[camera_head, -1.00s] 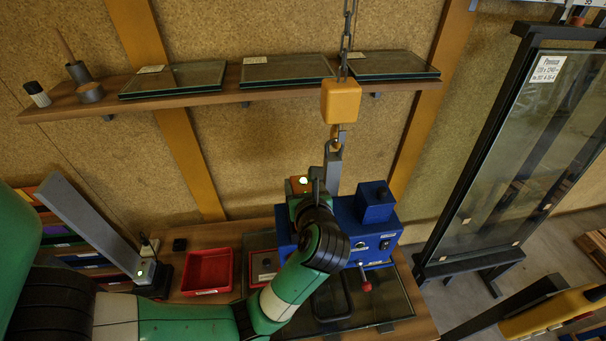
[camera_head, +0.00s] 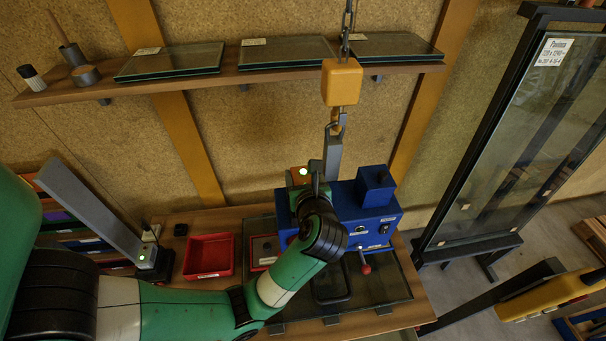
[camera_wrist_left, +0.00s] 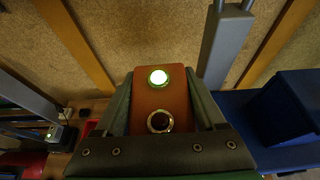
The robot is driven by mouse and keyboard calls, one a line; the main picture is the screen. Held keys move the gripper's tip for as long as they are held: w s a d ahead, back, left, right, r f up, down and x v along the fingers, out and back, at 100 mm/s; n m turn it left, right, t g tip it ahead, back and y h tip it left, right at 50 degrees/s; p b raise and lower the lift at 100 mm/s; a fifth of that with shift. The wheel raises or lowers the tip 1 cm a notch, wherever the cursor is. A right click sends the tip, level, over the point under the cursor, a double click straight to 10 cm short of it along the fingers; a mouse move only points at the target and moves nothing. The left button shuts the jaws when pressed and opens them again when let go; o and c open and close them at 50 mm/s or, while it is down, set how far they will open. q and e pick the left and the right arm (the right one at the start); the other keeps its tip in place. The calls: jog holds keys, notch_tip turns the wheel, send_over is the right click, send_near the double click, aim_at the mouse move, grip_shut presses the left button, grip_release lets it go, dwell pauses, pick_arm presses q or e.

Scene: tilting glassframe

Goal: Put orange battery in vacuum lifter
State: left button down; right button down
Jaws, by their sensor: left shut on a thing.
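The orange battery (camera_wrist_left: 160,105) is between the fingers of my left gripper (camera_wrist_left: 158,112), with a green light lit at its far end and a dark round button nearer. In the head view the battery (camera_head: 296,178) shows at the left end of the blue vacuum lifter (camera_head: 360,220), mostly hidden by the gripper (camera_head: 314,188). The lifter hangs below an orange hook block (camera_head: 341,82) on a chain, over a glass pane. The gripper hides the battery's lower end, so I cannot tell whether it is in a slot. My right gripper is not in view.
A red tray (camera_head: 208,256) and a black charger stand (camera_head: 155,265) with a green light are left of the lifter on the table. A shelf (camera_head: 236,76) with glass panes runs along the wall. A large framed glass (camera_head: 505,140) stands at the right.

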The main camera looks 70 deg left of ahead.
pick_arm(q)
jog(key=shift+f, duration=0.35)
grip_release()
jog(key=b+v, duration=0.2)
jog(key=v, duration=0.9)
jog(key=shift+d+r, duration=0.25)
